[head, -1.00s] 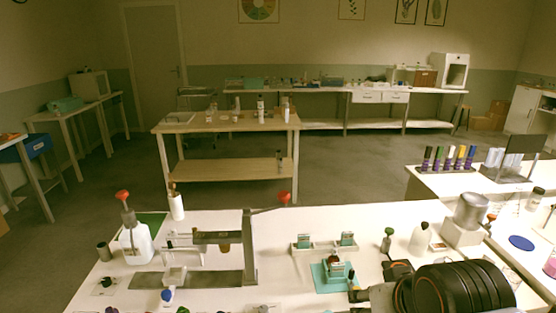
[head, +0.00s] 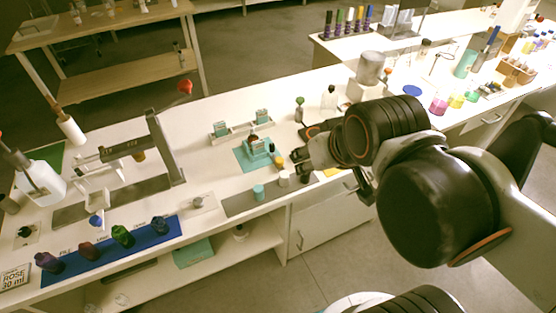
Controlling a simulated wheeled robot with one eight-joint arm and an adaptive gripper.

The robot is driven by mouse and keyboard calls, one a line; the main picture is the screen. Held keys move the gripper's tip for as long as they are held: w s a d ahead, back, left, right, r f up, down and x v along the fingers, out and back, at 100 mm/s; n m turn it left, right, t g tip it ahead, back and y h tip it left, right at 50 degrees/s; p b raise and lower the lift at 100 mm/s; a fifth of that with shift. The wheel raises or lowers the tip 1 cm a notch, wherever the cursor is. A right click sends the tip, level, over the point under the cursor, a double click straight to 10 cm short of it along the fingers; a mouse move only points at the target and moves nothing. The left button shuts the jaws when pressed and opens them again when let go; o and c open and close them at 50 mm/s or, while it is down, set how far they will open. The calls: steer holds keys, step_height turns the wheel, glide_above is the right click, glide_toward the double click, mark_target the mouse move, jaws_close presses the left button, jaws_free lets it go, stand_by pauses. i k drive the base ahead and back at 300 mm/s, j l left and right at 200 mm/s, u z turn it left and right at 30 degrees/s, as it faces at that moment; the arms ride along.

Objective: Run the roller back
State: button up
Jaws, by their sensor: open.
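A teal jig (head: 255,155) stands on the white bench left of my gripper, with a small dark-topped bottle (head: 253,139) on it. I cannot make out for certain which part is the roller. A small yellow-topped piece (head: 278,162) stands at the jig's right edge. My gripper (head: 299,159) is open, just right of the jig and yellow piece. Its fingers are small and dark here, and I cannot tell whether they touch anything. My black wrist and forearm hide the bench behind and right of it.
A grey press stand (head: 165,147) with a red knob is at left. A blue mat (head: 112,253) holds several dark bottles. A grey strip (head: 245,199) with a teal cap (head: 258,192) and white cap (head: 284,179) lies in front. A bottle rack (head: 241,131) stands behind the jig.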

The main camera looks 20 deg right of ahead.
mark_target(279, 162)
steer(key=j+u, duration=0.65)
steer(key=i+l, duration=0.1)
steer(key=l+u, duration=0.05)
steer(key=l, duration=0.05)
